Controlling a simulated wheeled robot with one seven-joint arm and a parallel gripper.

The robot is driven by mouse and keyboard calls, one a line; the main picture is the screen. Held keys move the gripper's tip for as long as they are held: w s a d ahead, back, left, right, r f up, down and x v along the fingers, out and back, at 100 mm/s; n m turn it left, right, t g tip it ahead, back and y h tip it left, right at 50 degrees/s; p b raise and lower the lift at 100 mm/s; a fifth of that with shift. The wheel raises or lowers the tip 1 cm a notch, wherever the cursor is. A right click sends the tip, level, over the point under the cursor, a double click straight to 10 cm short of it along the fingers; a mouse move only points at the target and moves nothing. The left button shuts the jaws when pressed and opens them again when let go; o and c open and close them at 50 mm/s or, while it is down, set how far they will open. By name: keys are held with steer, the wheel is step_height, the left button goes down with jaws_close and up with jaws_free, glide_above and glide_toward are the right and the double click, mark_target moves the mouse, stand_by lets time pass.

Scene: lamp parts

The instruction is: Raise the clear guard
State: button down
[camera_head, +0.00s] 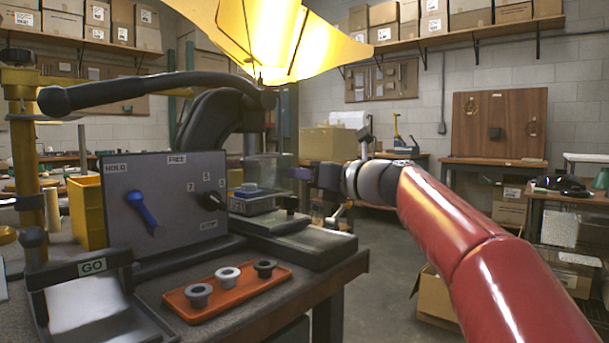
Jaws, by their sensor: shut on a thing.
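The clear guard (268,168) is a see-through box at the press, right of the grey control panel. It stands low over a light block with a blue-topped part (248,189). My gripper (302,174) comes in from the right on my red arm and is shut at the guard's right edge, on the guard. The fingertips are small and dark, so the exact grip is hard to make out.
The grey panel (165,200) carries a blue lever and a black knob. A long black handle (150,88) reaches over it. An orange tray (228,290) with three cups lies in front. A bright yellow shade (275,40) hangs above.

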step_height(320, 180, up, 8)
steer(key=p, duration=0.7)
steer(key=c, duration=1.2)
jaws_free()
steer(key=shift+f, duration=0.1)
steer(key=v, duration=0.7)
steer(key=shift+s+d+b, duration=0.25)
steer(key=shift+d+b, duration=0.1)
steer(key=shift+b, duration=0.1)
